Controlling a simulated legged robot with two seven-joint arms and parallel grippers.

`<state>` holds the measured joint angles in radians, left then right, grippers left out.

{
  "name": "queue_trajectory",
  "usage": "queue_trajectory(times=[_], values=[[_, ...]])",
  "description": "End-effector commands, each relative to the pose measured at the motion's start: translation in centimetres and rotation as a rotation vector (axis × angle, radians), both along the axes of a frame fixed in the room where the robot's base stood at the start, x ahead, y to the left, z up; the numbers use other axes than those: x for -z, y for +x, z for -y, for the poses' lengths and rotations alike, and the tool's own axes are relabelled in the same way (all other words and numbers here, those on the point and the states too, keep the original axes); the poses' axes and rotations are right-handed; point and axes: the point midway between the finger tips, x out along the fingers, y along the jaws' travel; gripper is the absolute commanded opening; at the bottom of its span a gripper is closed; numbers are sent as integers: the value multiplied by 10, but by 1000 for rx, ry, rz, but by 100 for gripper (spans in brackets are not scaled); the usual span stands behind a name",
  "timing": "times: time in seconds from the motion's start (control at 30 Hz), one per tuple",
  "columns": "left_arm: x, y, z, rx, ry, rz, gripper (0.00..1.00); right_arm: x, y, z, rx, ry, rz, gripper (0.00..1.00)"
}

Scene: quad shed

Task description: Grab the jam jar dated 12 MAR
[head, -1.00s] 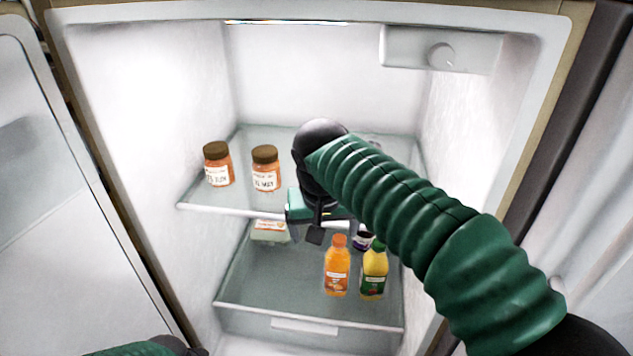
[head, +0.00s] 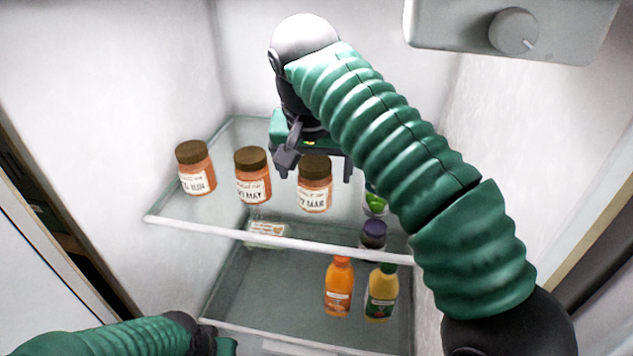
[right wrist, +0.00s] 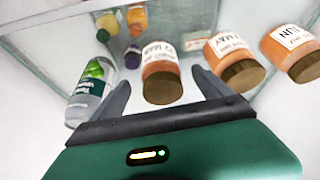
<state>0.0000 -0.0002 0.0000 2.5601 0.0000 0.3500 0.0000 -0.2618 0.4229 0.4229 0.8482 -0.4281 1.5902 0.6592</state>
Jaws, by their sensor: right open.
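The jam jar (head: 314,197) whose label appears to end in MAR stands upright on the upper fridge shelf, rightmost of three brown-lidded jars; its day number is hard to read. My right gripper (head: 316,168) is open above and behind its lid, apparently not touching. In the right wrist view the MAR jar (right wrist: 161,68) shows between and beyond the fingertips. The jar marked MAY (head: 252,188) stands to its left, and the jar apparently marked JUN (head: 196,180) is further left. My left gripper (head: 216,344) is at the bottom edge, its fingers unclear.
A clear green-labelled container (right wrist: 92,92) stands right of the MAR jar in the head view. The upper shelf's front edge (head: 280,241) is a barrier. Below are a dark-lidded jar (head: 373,236), an orange bottle (head: 338,290), a yellow bottle (head: 381,295) and a carton (head: 267,234).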

Motion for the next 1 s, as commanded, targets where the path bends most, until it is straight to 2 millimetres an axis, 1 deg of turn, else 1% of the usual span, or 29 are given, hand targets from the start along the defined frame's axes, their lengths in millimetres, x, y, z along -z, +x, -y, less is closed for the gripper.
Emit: queue_trajectory(times=[0.03,0.2,0.27,0.33,0.57,0.67,1.0], values=[[13,0,0,0,0,0,36,14,3,0,0,0,-1,88],[43,0,0,0,0,0,36,43,12,-1,0,0,-2,88],[49,0,0,0,0,0,36,51,16,-1,0,1,-2,88],[52,0,0,0,0,0,36,54,19,0,1,2,-1,88],[49,0,0,0,0,0,36,52,19,0,1,0,0,88],[49,0,0,0,0,0,36,52,19,0,1,0,0,77],[49,0,0,0,0,0,36,52,19,0,1,0,-1,32]])
